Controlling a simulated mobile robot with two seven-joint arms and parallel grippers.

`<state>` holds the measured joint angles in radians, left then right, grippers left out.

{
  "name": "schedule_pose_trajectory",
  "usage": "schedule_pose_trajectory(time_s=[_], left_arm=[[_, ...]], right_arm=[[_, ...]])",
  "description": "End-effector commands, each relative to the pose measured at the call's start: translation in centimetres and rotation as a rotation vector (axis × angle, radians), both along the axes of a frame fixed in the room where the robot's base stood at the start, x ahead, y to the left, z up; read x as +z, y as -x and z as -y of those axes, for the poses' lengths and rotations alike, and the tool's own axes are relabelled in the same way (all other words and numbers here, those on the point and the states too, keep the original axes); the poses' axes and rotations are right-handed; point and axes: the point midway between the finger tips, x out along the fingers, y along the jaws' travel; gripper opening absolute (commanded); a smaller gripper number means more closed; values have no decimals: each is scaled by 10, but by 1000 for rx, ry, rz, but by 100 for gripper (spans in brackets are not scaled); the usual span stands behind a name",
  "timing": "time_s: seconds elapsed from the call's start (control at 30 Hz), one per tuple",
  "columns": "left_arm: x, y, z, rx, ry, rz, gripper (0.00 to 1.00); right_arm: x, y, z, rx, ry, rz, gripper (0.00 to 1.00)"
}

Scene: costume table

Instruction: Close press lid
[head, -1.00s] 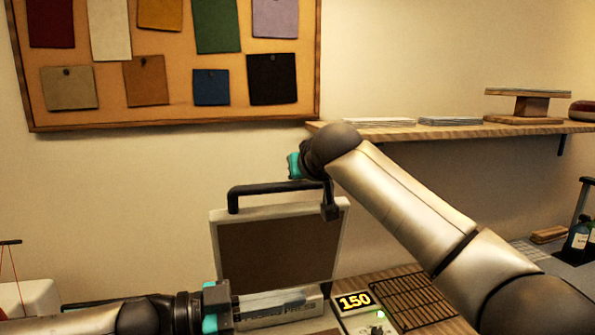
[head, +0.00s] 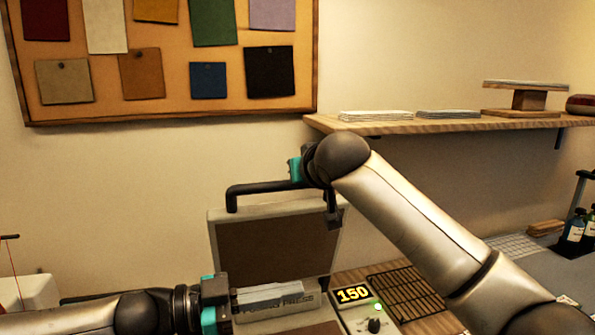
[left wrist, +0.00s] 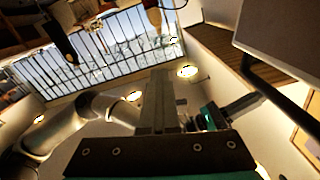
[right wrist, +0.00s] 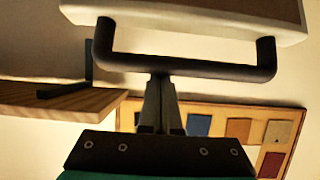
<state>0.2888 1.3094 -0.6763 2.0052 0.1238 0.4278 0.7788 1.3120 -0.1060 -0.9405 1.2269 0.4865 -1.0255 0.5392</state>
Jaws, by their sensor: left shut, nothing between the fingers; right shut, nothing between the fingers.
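The press lid (head: 275,250) stands open, nearly upright, with its brown inner face toward me in the head view. Its black handle (head: 262,187) runs along the top edge; it also crosses the right wrist view (right wrist: 200,67). My right gripper (right wrist: 160,90) is shut and empty, its fingertips at the middle of the handle bar; contact cannot be told. In the head view its fingers are hidden behind its own wrist. My left gripper (head: 225,300) is shut and empty at the left of the press base (head: 280,308). In the left wrist view its fingers (left wrist: 158,90) are together.
A display reading 150 (head: 352,293) and a black wire rack (head: 408,292) lie right of the press. A wooden shelf (head: 440,126) and a swatch board (head: 160,115) are on the wall behind. Bottles (head: 575,228) stand at far right.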

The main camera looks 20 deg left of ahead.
Motion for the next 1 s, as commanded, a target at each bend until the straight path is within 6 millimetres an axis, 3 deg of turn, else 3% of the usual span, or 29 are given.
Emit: schedule_pose_trajectory(time_s=[0.4, 0.9, 1.0], left_arm=[[0, 0, 0, 0, 0, 0, 2], [0, 0, 0, 0, 0, 0, 57], [0, 0, 0, 0, 0, 0, 57]], right_arm=[[-3, 1, 2, -3, 2, -3, 0], [-4, 1, 2, -4, 3, -4, 0], [-4, 1, 2, -4, 3, -4, 0]])
